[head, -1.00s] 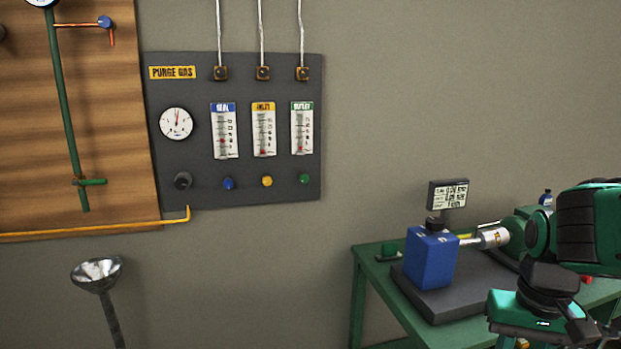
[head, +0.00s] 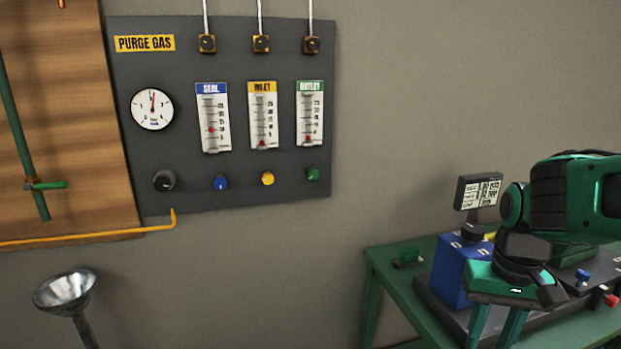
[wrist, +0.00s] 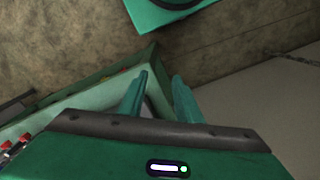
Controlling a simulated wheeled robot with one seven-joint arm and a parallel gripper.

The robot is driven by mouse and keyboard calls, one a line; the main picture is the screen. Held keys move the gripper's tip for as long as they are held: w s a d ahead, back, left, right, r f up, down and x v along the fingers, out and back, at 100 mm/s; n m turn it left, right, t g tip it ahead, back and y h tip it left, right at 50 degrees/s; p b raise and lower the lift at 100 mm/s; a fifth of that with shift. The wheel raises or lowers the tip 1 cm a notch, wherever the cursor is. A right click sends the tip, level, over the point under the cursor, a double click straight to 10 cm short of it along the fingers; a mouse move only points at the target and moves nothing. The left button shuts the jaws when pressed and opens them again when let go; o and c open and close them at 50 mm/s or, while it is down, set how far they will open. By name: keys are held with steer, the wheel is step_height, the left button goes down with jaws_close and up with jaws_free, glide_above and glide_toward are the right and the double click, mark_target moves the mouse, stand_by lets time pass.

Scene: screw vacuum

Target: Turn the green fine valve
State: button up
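The green fine valve (head: 313,174) is a small green knob at the lower right of the dark purge gas panel (head: 240,182), under the flow meter labelled OUTLET (head: 310,113). My gripper (head: 497,328) is at the lower right of the head view, well to the right of the knob and lower in the picture, in front of the bench. In the wrist view, its two green fingers (wrist: 160,76) stand apart with nothing between them. The knob does not show in the wrist view.
A blue knob (head: 221,182), a yellow knob (head: 267,178) and a black knob (head: 164,181) share the panel's bottom row. The green bench (head: 385,275) carries a blue box (head: 450,268) and a small display (head: 479,192). A metal funnel (head: 65,291) stands lower left. Bare wall lies between panel and bench.

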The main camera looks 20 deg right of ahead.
steer(key=o, duration=0.3)
steer(key=shift+s+a+r, duration=0.1)
steer(key=shift+r, duration=0.15)
steer(key=n+t, duration=0.5)
steer(key=t, duration=1.3)
glide_toward(313, 177)
steer(key=w, duration=1)
steer(key=shift+w, duration=0.35)
